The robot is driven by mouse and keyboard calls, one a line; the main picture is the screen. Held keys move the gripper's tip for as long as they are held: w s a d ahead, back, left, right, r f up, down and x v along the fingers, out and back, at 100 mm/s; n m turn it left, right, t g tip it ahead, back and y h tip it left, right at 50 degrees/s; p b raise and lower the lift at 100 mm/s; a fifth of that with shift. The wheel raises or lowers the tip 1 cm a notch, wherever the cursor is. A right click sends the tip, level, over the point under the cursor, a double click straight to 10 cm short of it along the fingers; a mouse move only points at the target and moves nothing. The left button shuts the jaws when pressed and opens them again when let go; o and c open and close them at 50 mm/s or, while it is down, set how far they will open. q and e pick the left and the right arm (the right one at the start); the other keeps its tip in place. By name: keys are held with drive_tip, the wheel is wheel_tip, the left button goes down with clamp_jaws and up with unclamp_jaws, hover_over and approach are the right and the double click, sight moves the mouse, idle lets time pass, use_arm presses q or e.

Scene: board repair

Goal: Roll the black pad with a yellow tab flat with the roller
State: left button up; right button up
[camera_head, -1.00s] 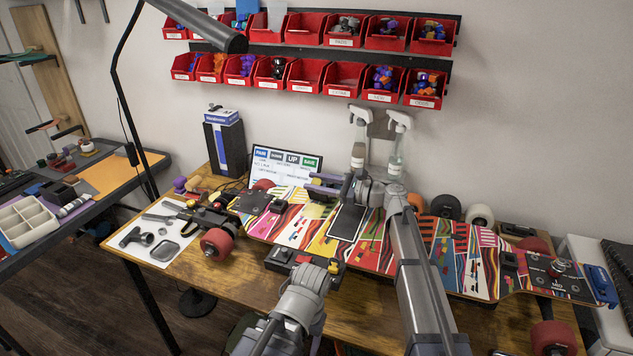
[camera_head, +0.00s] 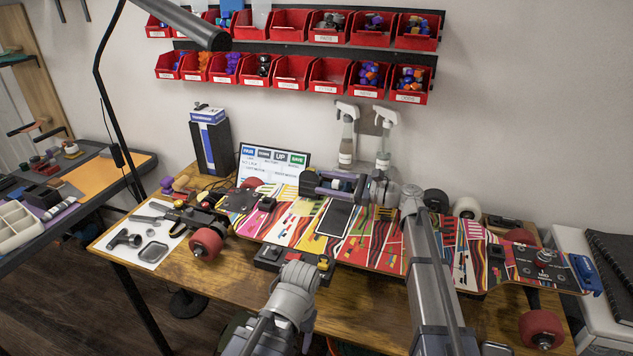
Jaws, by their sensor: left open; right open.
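The black pad (camera_head: 334,218) lies on the middle of the colourful skateboard deck (camera_head: 385,242), a dark rectangle with a pale edge. I cannot make out its yellow tab against the yellow print. My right gripper (camera_head: 340,186) is open above the far edge of the deck, just behind the pad. A small blue and white piece shows between its fingers; I cannot tell whether it is the roller. My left gripper (camera_head: 294,257) is open at the near edge of the deck, in front of the pad and left of it. The roller is not clearly visible elsewhere.
A white mat (camera_head: 150,236) with tools lies at the table's left. Red wheels (camera_head: 205,243) stick out at the deck's near side. Two spray bottles (camera_head: 346,140) and a white sign (camera_head: 262,160) stand behind. The lamp (camera_head: 185,25) hangs at upper left.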

drive_tip(key=shift+s+d, duration=0.15)
drive_tip(key=shift+d, duration=0.2)
